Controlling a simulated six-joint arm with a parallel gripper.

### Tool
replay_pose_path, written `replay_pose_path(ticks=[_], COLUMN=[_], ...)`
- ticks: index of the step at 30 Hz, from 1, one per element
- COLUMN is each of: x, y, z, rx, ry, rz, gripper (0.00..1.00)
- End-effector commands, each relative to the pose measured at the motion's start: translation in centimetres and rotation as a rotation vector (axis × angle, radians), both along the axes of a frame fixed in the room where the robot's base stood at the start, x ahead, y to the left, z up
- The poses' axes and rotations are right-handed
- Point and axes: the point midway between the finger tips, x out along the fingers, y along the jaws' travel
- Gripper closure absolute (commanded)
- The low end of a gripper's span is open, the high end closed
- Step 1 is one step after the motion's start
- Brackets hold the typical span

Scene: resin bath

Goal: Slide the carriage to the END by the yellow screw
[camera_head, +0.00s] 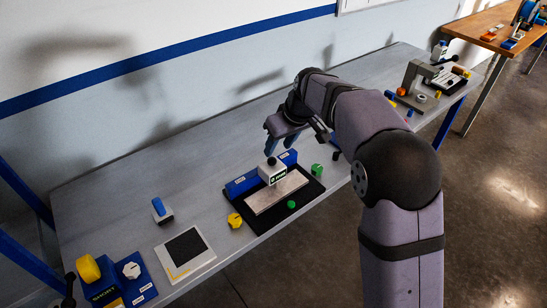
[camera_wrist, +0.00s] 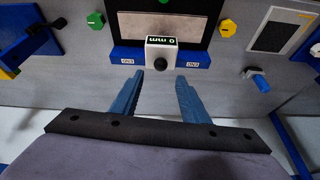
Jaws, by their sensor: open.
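The carriage (camera_head: 272,174) is a white block with a black knob and a green-on-black "0 mm" display; it also shows in the wrist view (camera_wrist: 152,53). It sits around the middle of a blue rail (camera_head: 240,185) with a label at each end (camera_wrist: 192,63). The yellow screw (camera_head: 235,220) stands by the rail's left end in the head view, at the right in the wrist view (camera_wrist: 229,28). A green screw (camera_head: 317,169) stands by the other end. My gripper (camera_wrist: 159,76) is open and empty, its fingers short of the carriage knob, one to each side in the picture.
A black tray with a pale plate (camera_head: 277,196) lies in front of the rail, with a green knob (camera_head: 291,204) on its edge. A white-framed dark panel (camera_head: 187,249), a small block with a blue lever (camera_head: 160,210) and a blue fixture (camera_head: 130,285) stand left. Bare bench lies behind the rail.

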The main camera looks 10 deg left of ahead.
Motion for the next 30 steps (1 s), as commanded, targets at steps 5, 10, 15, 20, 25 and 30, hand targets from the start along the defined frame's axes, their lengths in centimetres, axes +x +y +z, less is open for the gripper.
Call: replay_pose_path(ticks=[5,10,15,20,25,30], x=[-0.3,-0.2,0.0,0.5,1.1,1.6], y=[-0.1,-0.1,0.2,0.8,1.4,1.7], z=[-0.1,-0.2,-1.1,-2.9,-4.9,-6.3], rx=[-0.027,-0.031,-0.031,-0.032,-0.032,-0.031], ry=[-0.014,-0.017,-0.014,-0.013,-0.015,-0.017], rz=[0.083,0.094,0.093,0.093,0.093,0.091], gripper=[0.59,0.59,0.59,0.59,0.59,0.59])
